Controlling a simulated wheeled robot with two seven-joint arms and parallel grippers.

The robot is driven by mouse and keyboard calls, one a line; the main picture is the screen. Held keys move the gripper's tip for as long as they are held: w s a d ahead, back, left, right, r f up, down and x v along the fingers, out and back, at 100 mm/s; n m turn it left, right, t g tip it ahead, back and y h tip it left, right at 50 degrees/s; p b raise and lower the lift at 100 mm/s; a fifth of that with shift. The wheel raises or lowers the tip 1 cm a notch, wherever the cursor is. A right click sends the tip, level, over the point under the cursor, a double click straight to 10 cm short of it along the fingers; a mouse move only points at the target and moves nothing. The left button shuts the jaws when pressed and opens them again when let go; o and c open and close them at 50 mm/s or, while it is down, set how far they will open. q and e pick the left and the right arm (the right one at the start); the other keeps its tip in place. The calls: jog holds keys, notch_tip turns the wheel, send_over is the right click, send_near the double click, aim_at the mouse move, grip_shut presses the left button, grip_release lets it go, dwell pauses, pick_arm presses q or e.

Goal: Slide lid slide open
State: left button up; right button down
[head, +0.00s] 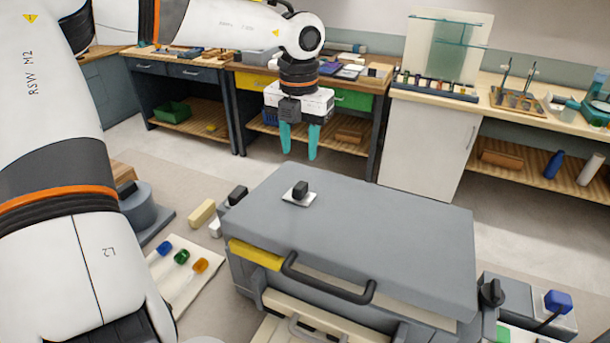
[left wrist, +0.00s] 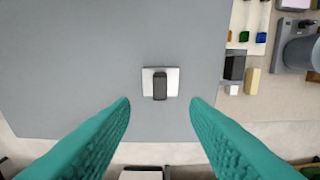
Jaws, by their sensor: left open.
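A large flat grey lid (head: 370,235) covers a grey box in the head view, with a black bar handle (head: 325,280) along its front. A small black knob (head: 300,189) on a white plate stands on the lid toward its far left part. In the left wrist view the grey lid (left wrist: 70,60) fills much of the picture and the knob (left wrist: 160,85) shows near the middle. My left gripper (head: 299,152) is open and empty, hanging with its teal fingers down, above and apart from the knob. Its two fingertips (left wrist: 160,103) appear on either side of the knob's line.
A pale mat (head: 190,275) with blue, green and orange capped rods lies left of the box. Small blocks (head: 202,213) lie beside the box. A blue-topped item (head: 558,301) and a black knob (head: 491,292) are at its right. Benches line the back.

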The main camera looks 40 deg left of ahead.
aim_at(300, 185)
pick_arm(q)
notch_tip(300, 185, down, 10)
jog(key=shift+r+p, duration=0.25)
jog(key=shift+p, duration=0.7)
jog(key=shift+c, duration=0.3)
grip_shut()
